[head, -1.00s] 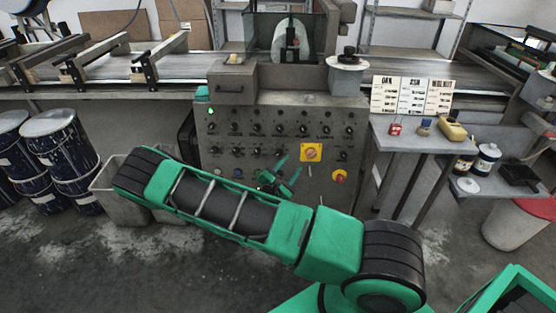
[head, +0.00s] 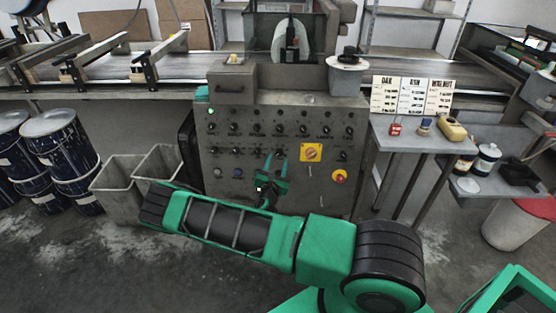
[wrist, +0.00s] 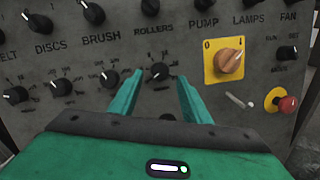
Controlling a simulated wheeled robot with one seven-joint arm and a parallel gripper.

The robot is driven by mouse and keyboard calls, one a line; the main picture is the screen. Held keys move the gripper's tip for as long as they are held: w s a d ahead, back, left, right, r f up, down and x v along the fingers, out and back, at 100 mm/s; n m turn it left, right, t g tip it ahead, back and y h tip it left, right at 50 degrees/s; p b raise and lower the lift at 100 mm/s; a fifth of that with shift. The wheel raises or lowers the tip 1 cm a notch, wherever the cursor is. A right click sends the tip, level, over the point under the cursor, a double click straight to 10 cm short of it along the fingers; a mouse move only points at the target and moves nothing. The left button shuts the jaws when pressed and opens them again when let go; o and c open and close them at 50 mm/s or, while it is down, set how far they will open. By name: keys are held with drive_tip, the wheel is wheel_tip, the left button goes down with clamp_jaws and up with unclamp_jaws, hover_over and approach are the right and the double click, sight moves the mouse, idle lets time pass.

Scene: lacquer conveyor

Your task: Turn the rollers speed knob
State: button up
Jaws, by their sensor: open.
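The grey control panel (head: 225,190) faces me, with rows of black knobs. In the wrist view a black knob with a white pointer mark (wrist: 158,72) sits below the ROLLERS label (wrist: 153,29), in the lower row with dial marks around it. My gripper (wrist: 160,77) is open, with one green finger to each side of this knob in the picture. I cannot tell whether the fingers touch it or how far off the panel they are. In the head view my gripper (head: 276,158) points up at the lower knob row.
Right of the fingers are a yellow plate with an orange rotary switch (wrist: 229,60) and a red button (wrist: 288,104). Neighbouring knobs, such as the one below BRUSH (wrist: 110,79), sit close on the left. A side table (head: 408,140) stands right of the panel.

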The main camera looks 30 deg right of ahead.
sight(280, 152)
drive_tip(key=shift+x, duration=1.45)
